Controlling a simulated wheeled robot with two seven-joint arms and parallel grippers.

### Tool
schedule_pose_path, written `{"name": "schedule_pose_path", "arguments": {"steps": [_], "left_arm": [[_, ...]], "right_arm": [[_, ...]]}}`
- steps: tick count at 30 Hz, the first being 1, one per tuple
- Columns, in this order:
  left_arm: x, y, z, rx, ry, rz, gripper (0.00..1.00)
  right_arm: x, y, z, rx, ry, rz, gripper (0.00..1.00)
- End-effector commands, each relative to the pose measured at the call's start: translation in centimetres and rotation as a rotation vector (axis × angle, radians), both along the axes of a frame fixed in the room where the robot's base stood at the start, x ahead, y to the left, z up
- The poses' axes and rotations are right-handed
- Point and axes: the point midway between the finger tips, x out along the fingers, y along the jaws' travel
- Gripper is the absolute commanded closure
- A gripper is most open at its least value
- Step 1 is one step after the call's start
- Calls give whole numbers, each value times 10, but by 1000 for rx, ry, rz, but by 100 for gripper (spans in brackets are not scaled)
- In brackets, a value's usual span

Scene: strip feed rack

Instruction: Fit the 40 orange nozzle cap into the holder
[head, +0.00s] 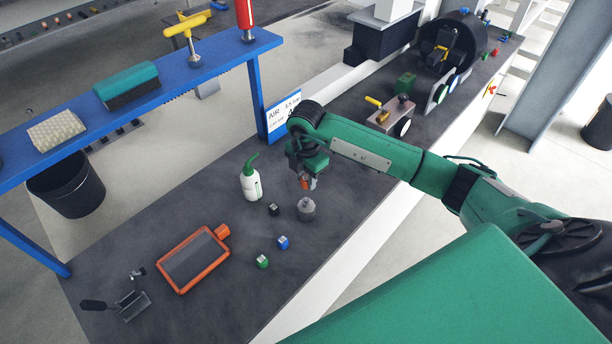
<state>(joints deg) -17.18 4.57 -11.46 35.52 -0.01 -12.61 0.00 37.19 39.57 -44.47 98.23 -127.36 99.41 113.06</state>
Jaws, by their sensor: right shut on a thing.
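My right gripper (309,184) hangs from the green arm that comes in from the right. It is shut on the orange nozzle cap (305,183), of which only a small part shows between the fingers. Just below it a grey holder (306,211) with a narrower top stands on the dark bench. The cap appears above the holder's top; I cannot tell whether they touch. The number on the cap cannot be read. My left gripper is not in view.
A black cap (273,209), a blue cap (283,242) and a green cap (262,261) lie near the holder. A white bottle with a green spout (251,181) stands to the left. An orange-framed tray (192,261) lies further left. A blue shelf (150,93) spans the back.

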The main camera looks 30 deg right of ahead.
Motion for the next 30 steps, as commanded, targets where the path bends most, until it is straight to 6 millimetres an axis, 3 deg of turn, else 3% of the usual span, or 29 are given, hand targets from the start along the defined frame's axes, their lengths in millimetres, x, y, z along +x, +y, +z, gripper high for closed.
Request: {"name": "schedule_pose_path", "arguments": {"steps": [18, 30], "left_arm": [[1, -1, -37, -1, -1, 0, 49], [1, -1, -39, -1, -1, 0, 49]], "right_arm": [[0, 0, -52, 0, 0, 0, 93], [0, 0, -56, 0, 0, 0, 93]]}}
